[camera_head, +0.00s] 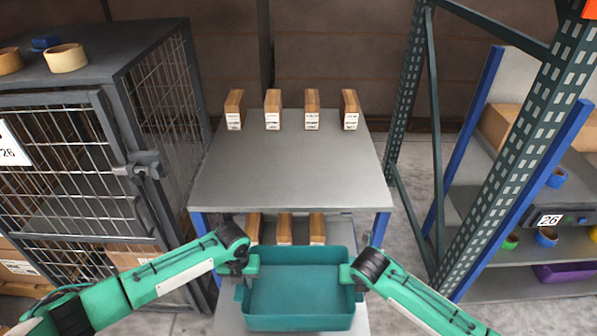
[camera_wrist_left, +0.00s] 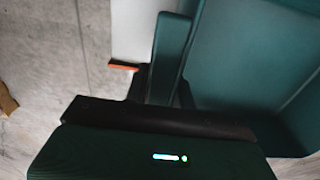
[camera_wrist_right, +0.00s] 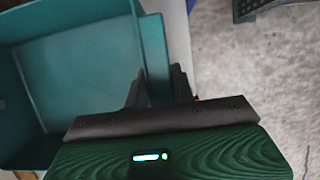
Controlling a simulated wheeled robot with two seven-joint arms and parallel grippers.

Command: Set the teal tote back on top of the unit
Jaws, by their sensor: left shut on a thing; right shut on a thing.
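The teal tote (camera_head: 298,290) is an open, empty bin held level in front of the grey shelf unit (camera_head: 290,172), at the bottom middle of the head view. My left gripper (camera_head: 240,272) is shut on its left end, and my right gripper (camera_head: 352,275) is shut on its right end. The left wrist view shows the tote wall (camera_wrist_left: 172,55) between the fingers (camera_wrist_left: 160,88). The right wrist view shows the other end of the tote (camera_wrist_right: 85,75) by the fingers (camera_wrist_right: 160,90). The front of the unit's lower shelf is partly hidden by the tote.
Several brown boxes (camera_head: 311,110) stand in a row at the back of the unit's top; its front is bare. More boxes (camera_head: 284,230) sit on a lower shelf. A wire cage (camera_head: 75,150) stands left, a rack upright (camera_head: 520,150) right.

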